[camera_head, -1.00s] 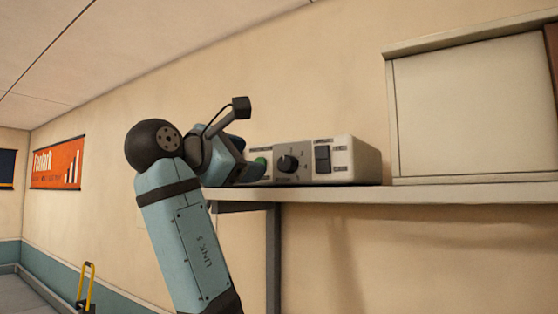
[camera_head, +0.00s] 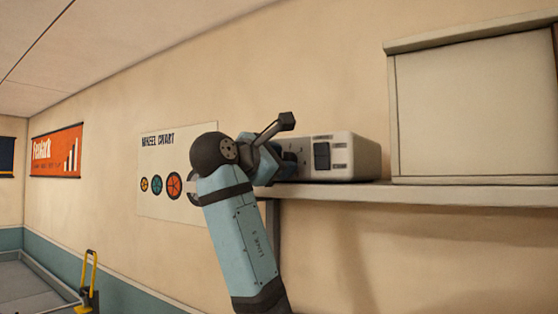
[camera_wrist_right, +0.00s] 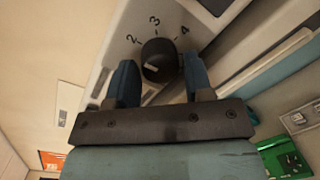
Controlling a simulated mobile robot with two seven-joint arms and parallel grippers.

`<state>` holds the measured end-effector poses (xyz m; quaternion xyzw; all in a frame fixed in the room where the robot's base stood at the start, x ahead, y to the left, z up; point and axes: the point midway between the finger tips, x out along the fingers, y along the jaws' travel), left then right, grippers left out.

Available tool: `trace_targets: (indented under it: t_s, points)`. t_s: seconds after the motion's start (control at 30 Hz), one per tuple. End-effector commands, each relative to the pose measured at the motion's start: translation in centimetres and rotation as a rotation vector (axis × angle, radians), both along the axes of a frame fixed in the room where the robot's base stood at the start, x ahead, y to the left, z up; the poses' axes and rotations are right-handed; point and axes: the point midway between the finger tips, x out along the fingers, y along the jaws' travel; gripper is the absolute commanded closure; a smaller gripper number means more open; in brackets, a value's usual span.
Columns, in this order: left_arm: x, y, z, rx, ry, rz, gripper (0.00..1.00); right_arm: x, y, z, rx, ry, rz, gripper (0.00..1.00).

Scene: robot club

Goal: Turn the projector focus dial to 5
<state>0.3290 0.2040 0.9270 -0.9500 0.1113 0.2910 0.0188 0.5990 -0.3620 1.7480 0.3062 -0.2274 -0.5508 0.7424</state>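The projector (camera_head: 357,156) is a pale box on a wall shelf in the head view; its dial is hidden there behind my right gripper. In the right wrist view the focus dial (camera_wrist_right: 158,58) is a dark round knob on a light panel (camera_wrist_right: 118,50), with 2, 3 and 4 printed around it. A small pale mark shows on the knob; which number it points to is unclear. My right gripper (camera_wrist_right: 158,75) is open, with one blue finger on each side of the knob. Whether either finger touches it is unclear. My left gripper is not in view.
The shelf (camera_head: 430,195) runs to the right under the projector, with a pale cabinet (camera_head: 470,110) on it. A dark rocker switch (camera_head: 321,155) is right of the hidden dial. A wheel chart (camera_head: 160,175) hangs on the wall at left.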

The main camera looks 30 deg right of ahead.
Motion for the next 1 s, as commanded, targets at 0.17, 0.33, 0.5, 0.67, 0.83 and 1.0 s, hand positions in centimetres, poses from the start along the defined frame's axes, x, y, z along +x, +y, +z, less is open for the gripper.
trace_targets:
  t_s: [0.17, 0.33, 0.5, 0.67, 0.83, 1.0]
  points:
    - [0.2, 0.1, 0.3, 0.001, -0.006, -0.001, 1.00, 0.0, 0.0, 0.0, 0.000, 0.000, 0.000, 0.86]
    - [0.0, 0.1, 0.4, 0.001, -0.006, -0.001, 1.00, 0.0, 0.0, 0.0, 0.003, -0.006, 0.000, 0.86]
    - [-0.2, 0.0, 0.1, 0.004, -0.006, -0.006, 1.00, 0.0, 0.0, 0.0, 0.021, -0.047, 0.001, 0.86]
    - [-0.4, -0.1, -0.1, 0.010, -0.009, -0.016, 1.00, 0.0, 0.1, 0.0, 0.055, -0.129, 0.001, 0.86]
    - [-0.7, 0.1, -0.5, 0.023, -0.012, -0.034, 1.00, 0.0, 0.1, -0.1, 0.108, -0.258, 0.001, 0.86]
    - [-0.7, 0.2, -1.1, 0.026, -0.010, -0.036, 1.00, 0.0, 0.1, 0.0, 0.171, -0.409, 0.001, 0.86]
